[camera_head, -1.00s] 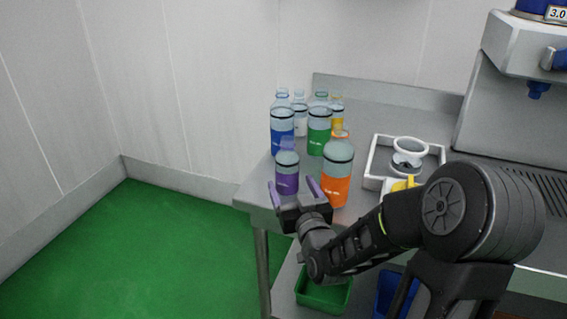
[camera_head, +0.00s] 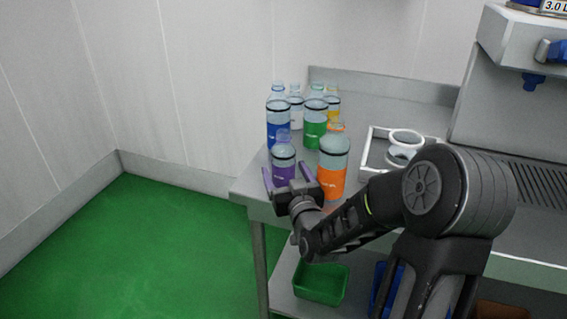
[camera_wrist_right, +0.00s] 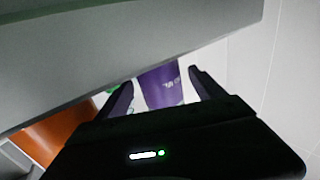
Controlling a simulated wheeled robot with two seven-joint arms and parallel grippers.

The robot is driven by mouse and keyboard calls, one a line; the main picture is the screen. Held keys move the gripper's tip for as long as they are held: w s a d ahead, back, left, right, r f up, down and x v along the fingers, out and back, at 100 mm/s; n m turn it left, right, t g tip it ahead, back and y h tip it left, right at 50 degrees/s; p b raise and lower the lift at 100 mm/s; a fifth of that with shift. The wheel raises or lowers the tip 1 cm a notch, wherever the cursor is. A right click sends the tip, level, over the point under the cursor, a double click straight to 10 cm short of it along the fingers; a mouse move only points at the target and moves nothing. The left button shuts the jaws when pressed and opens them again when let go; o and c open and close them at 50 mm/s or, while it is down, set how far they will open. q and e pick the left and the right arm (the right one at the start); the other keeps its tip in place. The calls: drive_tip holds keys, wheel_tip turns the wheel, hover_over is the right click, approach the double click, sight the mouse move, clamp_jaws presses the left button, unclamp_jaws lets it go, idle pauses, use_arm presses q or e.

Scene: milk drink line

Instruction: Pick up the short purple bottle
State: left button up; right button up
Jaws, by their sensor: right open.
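The short purple bottle (camera_head: 284,168) stands near the left front of the steel table, with a clear upper part and a purple label. It also shows in the right wrist view (camera_wrist_right: 161,86), lying between the two finger tips. My right gripper (camera_head: 286,178) is open, with one finger on each side of the bottle's front in the head view. In the right wrist view the gripper (camera_wrist_right: 157,91) has dark purple fingers spread apart. I cannot tell whether either finger touches the bottle. My left gripper is not in view.
A taller orange-labelled bottle (camera_head: 332,168) stands close to the right of the purple one. Blue (camera_head: 278,130), green (camera_head: 315,127), white and yellow bottles stand behind. A white tray (camera_head: 372,150) sits to the right. A green bin (camera_head: 321,284) is on the lower shelf.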

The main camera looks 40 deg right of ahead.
sight(280, 160)
drive_tip(key=p+x, duration=0.1)
drive_tip(key=x, duration=0.4)
drive_tip(key=shift+r, duration=0.2)
idle(0.3)
drive_tip(key=c, duration=1.4)
